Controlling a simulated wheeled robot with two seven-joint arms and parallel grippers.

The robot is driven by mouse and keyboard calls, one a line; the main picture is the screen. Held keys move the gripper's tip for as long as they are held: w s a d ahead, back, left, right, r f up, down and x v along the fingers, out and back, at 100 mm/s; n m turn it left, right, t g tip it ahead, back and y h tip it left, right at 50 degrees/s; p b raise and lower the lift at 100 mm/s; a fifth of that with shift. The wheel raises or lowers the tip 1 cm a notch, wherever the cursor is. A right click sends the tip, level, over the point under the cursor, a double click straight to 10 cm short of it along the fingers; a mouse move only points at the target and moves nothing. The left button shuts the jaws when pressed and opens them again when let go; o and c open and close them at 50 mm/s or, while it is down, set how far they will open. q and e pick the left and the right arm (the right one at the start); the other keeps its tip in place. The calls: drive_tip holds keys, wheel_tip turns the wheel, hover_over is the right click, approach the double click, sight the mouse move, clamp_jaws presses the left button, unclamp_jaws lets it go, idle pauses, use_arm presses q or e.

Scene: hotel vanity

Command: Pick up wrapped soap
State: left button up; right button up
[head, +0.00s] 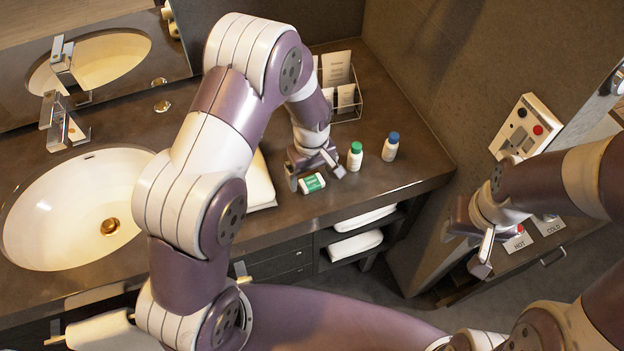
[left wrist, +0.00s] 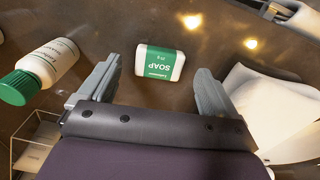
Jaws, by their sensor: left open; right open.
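The wrapped soap (head: 313,183) is a small white block with a green label, lying on the dark vanity counter near its front edge. In the left wrist view the soap (left wrist: 160,62) shows its label upside down, just ahead of and between the fingertips. My left gripper (head: 315,173) is open and empty, close to the soap on the counter; its two fingers also show in the left wrist view (left wrist: 155,85). I cannot tell if a finger touches the soap. My right gripper (head: 478,240) is open and empty at the right, away from the counter.
A green-capped bottle (head: 355,157) stands close right of the left gripper, with a blue-capped bottle (head: 390,147) beyond. A folded white towel (head: 260,184) lies left of it. A wire rack (head: 345,105) holds cards behind. The sink (head: 75,215) is at the left.

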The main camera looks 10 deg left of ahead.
use_arm(q)
wheel_tip(320, 180, down, 2)
drive_tip(key=shift+w, duration=0.1)
drive_tip(key=c, duration=1.1)
drive_tip(key=shift+r, duration=0.15)
